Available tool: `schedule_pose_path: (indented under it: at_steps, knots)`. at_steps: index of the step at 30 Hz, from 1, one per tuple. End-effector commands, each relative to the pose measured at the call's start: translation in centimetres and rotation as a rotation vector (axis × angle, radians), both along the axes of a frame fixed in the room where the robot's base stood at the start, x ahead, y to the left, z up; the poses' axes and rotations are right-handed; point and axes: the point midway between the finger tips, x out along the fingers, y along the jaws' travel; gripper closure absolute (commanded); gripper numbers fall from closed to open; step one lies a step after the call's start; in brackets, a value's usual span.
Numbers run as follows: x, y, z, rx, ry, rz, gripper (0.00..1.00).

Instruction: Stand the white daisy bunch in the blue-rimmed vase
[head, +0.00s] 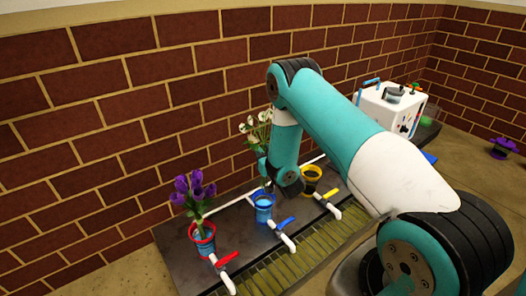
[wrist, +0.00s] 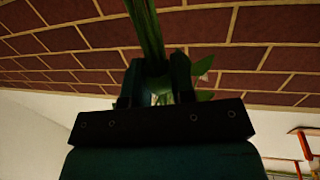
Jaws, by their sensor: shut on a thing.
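The white daisy bunch (head: 248,125) shows its pale heads and green leaves in the head view, partly behind my arm. My gripper (wrist: 157,85) is shut on its green stems (wrist: 148,30) in the wrist view. The blue-rimmed vase (head: 263,207) stands on the dark bench, just below my gripper in the head view. The lower stem ends are not clear, so I cannot tell whether they are inside the vase or above it.
A red-rimmed vase (head: 203,246) with purple flowers (head: 193,188) stands to the left. A yellow-rimmed vase (head: 312,173) stands to the right. Taps with red, blue and yellow handles sit in front. A brick wall (head: 110,120) rises behind. A white machine (head: 390,108) is farther right.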

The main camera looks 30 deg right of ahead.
Motion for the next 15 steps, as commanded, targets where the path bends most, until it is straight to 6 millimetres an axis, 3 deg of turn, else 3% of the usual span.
schedule_pose_path:
  at_steps: [15]
  knots:
    - [0.1,0.2,-4.8,0.001,-0.001,0.003,1.00]
